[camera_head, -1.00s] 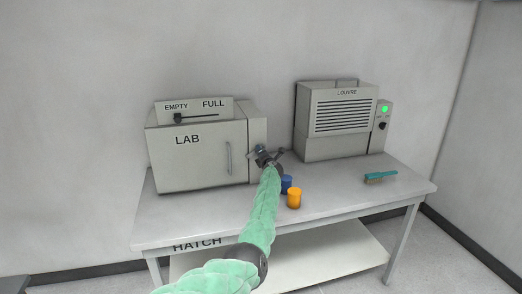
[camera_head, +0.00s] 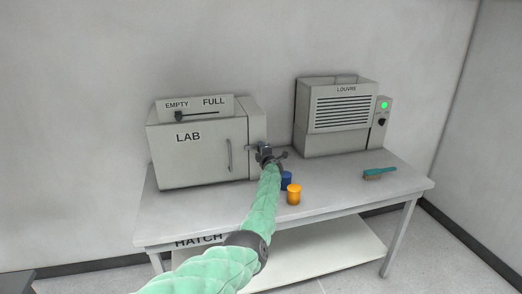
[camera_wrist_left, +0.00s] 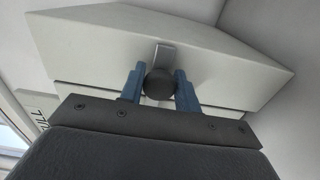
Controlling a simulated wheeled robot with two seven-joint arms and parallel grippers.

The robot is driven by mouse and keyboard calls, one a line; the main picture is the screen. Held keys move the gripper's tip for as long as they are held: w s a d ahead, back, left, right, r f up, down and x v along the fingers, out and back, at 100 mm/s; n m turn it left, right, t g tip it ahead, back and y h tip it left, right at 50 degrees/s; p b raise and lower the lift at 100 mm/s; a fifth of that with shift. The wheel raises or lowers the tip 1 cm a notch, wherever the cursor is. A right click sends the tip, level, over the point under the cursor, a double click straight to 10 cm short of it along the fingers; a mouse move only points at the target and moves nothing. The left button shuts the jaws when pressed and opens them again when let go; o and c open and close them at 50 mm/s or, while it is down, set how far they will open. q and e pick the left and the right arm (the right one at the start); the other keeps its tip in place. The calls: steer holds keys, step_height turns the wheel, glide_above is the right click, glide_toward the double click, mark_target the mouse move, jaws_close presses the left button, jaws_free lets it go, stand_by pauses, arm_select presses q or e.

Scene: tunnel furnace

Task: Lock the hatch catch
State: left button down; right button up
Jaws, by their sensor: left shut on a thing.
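The grey LAB box (camera_head: 200,157) stands at the left of the table, its front door (camera_head: 210,165) flush with the front and a vertical handle on it. The catch's dark round knob (camera_wrist_left: 159,84) and bent grey metal piece (camera_wrist_left: 165,54) show in the left wrist view. My left gripper (camera_head: 266,152) is at the box's right front edge; its blue fingers (camera_wrist_left: 160,86) are shut on the knob, one on each side. The gripper hides most of the catch in the head view, so I cannot tell its exact angle. My right gripper is not in view.
A blue cup (camera_head: 287,180) and an orange cup (camera_head: 294,195) stand close to the right of my left forearm. The LOUVRE unit (camera_head: 340,125), with a green light, and a teal brush (camera_head: 380,173) are farther right. The table's (camera_head: 350,192) front right is clear.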

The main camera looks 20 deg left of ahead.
arm_select(q)
steer(key=shift+d, duration=0.1)
steer(key=c, duration=1.1)
jaws_free()
steer(key=shift+f, duration=0.1)
steer(key=v, duration=0.7)
steer(key=shift+s+d, duration=0.25)
steer(key=shift+s, duration=0.05)
